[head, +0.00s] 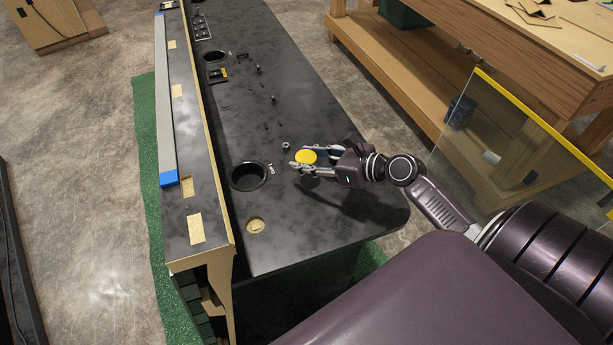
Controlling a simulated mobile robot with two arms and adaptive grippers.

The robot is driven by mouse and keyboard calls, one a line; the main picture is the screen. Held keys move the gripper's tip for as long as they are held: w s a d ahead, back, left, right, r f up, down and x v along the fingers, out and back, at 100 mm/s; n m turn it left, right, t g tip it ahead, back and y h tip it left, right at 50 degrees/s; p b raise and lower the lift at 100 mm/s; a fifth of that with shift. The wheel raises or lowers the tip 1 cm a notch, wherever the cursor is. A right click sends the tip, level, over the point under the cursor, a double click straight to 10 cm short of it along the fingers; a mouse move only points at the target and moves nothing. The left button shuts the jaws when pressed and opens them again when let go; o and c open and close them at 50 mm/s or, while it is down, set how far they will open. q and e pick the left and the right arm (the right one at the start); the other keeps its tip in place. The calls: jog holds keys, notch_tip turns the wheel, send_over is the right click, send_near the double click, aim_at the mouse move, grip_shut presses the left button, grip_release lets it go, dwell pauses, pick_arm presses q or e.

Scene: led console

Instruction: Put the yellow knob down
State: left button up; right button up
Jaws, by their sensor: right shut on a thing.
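The yellow knob (306,156) is a round yellow disc, seen in the head view between the fingertips of my right gripper (308,158). The right gripper is shut on it, over the black console top (325,215). A shadow falls on the console below the gripper; I cannot tell the exact height of the knob above the surface. The knob's underside is hidden. My left gripper is not in view.
A black round recess (249,176) lies left of the gripper, and a round wood-coloured hole (255,226) lies nearer. Small metal posts (285,146) stand on the console. A clear panel with a yellow edge (545,130) stands at the right. The console's right front is clear.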

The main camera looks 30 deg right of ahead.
aim_at(307, 180)
jog(key=shift+f+b, duration=0.7)
jog(key=shift+f, duration=2.15)
jog(key=shift+f, duration=0.1)
jog(key=o, duration=1.3)
